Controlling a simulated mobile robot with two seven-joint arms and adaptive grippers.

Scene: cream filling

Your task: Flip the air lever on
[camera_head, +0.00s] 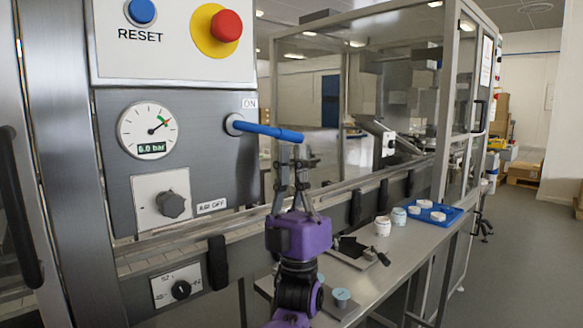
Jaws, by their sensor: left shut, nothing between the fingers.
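The blue air lever (268,130) sticks out to the right from its round pivot on the grey machine panel, nearly level with its tip dipping slightly. The ON label (249,103) is just above the pivot, and the AIR OFF label (211,205) is lower down. My left gripper (297,160), with a purple body, points up from below, its fingers shut and empty. The fingertips are just under the lever's outer end; I cannot tell whether they touch it. My right gripper is not in view.
A pressure gauge (148,130) reads 6.0 bar. A blue RESET button (142,11) and a red emergency stop (227,26) sit above. Below right, a metal shelf holds white jars (383,226) and a blue tray (455,215). A conveyor rail runs behind the gripper.

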